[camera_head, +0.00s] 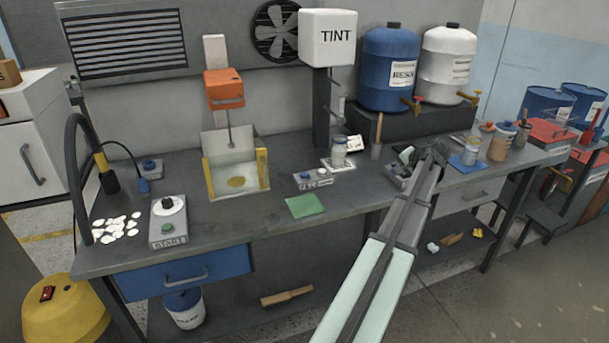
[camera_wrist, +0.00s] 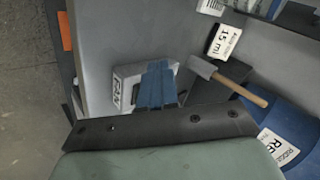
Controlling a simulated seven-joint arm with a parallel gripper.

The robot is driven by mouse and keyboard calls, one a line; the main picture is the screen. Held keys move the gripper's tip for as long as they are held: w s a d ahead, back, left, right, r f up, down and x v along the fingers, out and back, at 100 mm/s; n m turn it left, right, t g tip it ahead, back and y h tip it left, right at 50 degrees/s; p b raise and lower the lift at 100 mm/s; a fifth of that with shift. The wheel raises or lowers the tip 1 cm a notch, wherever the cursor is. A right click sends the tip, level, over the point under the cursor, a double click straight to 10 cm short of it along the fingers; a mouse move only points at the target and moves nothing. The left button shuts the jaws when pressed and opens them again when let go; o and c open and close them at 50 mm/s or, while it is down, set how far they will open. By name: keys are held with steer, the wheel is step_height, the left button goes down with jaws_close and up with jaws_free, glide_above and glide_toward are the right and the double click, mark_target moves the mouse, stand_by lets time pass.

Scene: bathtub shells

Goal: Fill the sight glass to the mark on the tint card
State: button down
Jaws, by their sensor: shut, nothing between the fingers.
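A white dispenser marked TINT (camera_head: 327,38) hangs on a dark column at the back of the bench. A clear jar with pale contents (camera_head: 338,152), possibly the sight glass, stands below it on a small white-fronted stand. Its fill level is too small to read. A white card (camera_head: 357,146) stands behind it to the right; the wrist view shows a card reading 15 ml (camera_wrist: 223,42). My gripper (camera_head: 437,150) is right of the jar, apart from it. In the wrist view its blue-grey fingers (camera_wrist: 157,80) are shut and empty, over a white-labelled box (camera_wrist: 128,86).
Blue (camera_head: 390,68) and white (camera_head: 447,65) drums with taps stand behind. A small button box (camera_head: 313,180) and green cloth (camera_head: 306,206) lie in front. Several containers crowd the right end.

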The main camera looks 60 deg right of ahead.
steer(key=w+a+r+n+t+y, duration=0.1)
steer(key=w+a+r+n, duration=0.15)
steer(key=w, duration=0.55)
steer(key=w+a+r+n+y, duration=0.1)
steer(key=w+r+n, duration=0.15)
steer(key=w, duration=0.55)
step_height(320, 180, up, 4)
steer(key=n+t+y, duration=0.1)
steer(key=n+y, duration=0.2)
steer(key=n, duration=0.3)
glide_above(307, 174)
steer(key=shift+r, duration=0.1)
steer(key=shift+f, duration=4.4)
steer(key=shift+f, duration=0.15)
steer(key=shift+f, duration=0.3)
steer(key=shift+f, duration=0.4)
